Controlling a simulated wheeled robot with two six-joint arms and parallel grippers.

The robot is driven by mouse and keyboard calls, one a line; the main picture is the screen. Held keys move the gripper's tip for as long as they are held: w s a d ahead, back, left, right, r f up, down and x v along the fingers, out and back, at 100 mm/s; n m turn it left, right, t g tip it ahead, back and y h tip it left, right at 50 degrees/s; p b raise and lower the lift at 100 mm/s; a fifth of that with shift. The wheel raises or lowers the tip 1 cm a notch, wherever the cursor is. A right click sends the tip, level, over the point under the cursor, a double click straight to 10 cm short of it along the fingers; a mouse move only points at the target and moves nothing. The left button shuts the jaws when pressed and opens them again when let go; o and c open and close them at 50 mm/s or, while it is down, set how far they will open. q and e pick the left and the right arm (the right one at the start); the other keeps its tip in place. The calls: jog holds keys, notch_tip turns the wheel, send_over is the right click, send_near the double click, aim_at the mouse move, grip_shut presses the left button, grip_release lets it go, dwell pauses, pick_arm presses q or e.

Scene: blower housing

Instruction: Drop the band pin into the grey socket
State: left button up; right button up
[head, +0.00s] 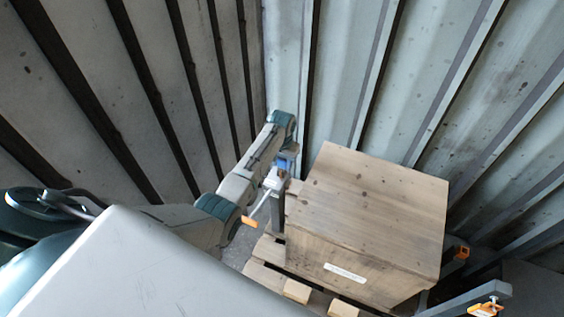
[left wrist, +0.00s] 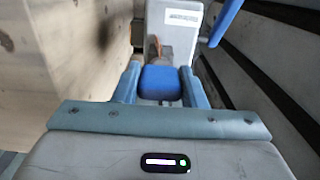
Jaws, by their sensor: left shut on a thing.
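My left gripper (head: 287,156) is at the left rear of the wooden crate, beside its upper edge. In the left wrist view, its pale blue fingers (left wrist: 160,88) are shut on a dark blue block, which I take to be the head of the band pin (left wrist: 160,80). The pin's lower part is hidden. Just beyond it is a light grey piece with a white label (left wrist: 172,38), possibly the grey socket; its opening is not visible. A small brown-orange part lies between them. I cannot tell whether pin and grey piece touch. My right gripper is not in view.
The wooden crate (head: 372,205) stands on a pallet (head: 297,291), close to the corrugated walls (head: 350,75). Grey posts and arms with orange tips (head: 485,309) stand around it. A blue bar (left wrist: 226,20) rises right of the grey piece in the left wrist view.

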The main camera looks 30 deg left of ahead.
pick_arm(q)
jog(key=o, duration=1.1)
